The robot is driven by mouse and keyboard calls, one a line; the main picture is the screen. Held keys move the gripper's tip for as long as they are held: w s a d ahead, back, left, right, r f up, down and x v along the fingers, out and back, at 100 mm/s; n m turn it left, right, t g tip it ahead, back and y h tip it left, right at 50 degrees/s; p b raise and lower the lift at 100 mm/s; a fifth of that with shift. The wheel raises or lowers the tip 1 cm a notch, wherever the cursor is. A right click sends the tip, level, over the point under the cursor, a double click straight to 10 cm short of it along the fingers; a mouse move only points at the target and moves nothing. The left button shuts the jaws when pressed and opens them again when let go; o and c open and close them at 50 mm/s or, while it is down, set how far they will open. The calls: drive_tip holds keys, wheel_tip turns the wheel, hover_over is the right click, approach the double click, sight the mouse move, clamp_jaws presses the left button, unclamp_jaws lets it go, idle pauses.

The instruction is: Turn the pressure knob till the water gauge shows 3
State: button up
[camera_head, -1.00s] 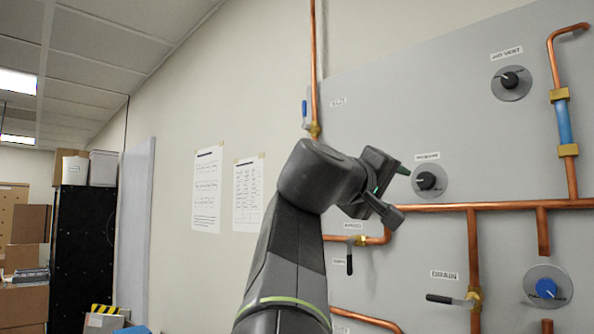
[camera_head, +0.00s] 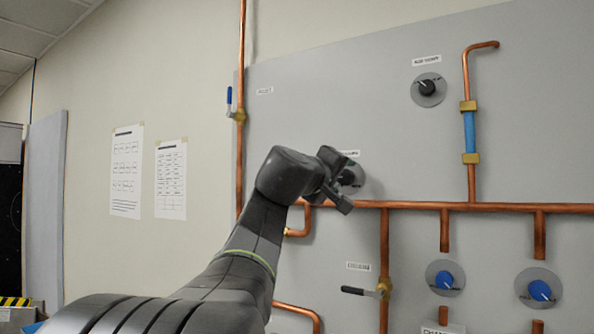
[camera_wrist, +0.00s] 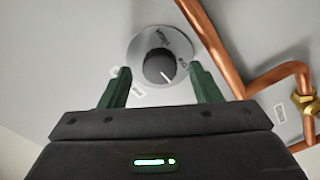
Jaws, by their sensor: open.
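A black knob (camera_wrist: 158,66) with a white pointer line sits on a round grey dial plate (camera_wrist: 180,43) on the wall panel. In the wrist view it lies between and beyond my two green fingertips. The pointer line aims down and right; the dial lettering is too small to read. In the head view my gripper (camera_head: 342,178) is in front of this dial and partly hides its plate (camera_head: 360,180) and the label above. My gripper is open, with nothing held. Contact with the knob cannot be told. No readable gauge number shows.
A copper pipe (camera_head: 420,205) runs across the panel just below the dial. Another black knob (camera_head: 427,87) is up right, beside a pipe with a blue section (camera_head: 469,131). Two blue knobs (camera_head: 445,280) (camera_head: 540,290) and a black-handled valve (camera_head: 360,291) are lower.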

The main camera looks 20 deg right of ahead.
drive_tip(key=shift+w+d, duration=0.25)
drive_tip(key=shift+d, duration=0.05)
drive_tip(key=c, duration=1)
drive_tip(key=shift+f, duration=0.1)
